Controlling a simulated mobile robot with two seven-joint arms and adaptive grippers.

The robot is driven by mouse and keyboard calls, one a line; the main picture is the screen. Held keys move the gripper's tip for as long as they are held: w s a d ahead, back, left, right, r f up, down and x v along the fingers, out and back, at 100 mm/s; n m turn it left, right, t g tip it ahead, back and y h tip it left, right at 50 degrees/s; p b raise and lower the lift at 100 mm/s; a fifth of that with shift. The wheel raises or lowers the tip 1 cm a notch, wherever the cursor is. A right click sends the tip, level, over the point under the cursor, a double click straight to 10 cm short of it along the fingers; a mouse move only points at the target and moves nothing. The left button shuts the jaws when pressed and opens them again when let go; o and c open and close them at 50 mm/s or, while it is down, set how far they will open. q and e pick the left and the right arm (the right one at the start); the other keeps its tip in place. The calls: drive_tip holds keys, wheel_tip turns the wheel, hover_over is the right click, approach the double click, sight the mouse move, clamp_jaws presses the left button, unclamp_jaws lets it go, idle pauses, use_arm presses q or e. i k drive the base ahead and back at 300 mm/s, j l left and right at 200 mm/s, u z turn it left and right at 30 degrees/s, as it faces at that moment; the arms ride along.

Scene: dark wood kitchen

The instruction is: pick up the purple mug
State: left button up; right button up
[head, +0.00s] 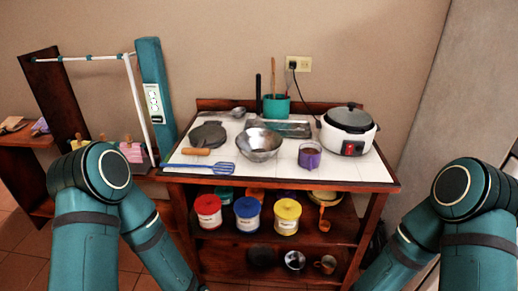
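The purple mug (309,156) stands upright on the white tiled top of the wooden kitchen cart, right of the middle. Its inside looks brown. It stands between the metal bowl and the white rice cooker, apart from both. My teal arms show at the lower left and lower right, with their links running down out of the picture. Neither gripper is in view, and nothing touches the mug.
On the cart top (330,176) are a metal bowl (259,144), a rice cooker (348,131), a blue spatula (200,167), a dark pan (208,136) and a teal utensil pot (276,106). Lidded jars (288,216) fill the shelf below. Tiles in front of the mug are clear.

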sight(310, 159)
drive_tip(key=u, duration=0.3)
drive_tip(key=l+u, duration=0.2)
drive_tip(key=u, duration=0.15)
drive_tip(key=i+l+u, duration=0.1)
drive_tip(key=l+u, duration=0.35)
drive_tip(key=u, duration=0.2)
drive_tip(key=l+u, duration=0.15)
drive_tip(key=l, duration=0.35)
drive_tip(key=k+l+u, duration=0.2)
drive_tip(key=l, duration=0.25)
drive_tip(key=i, duration=0.1)
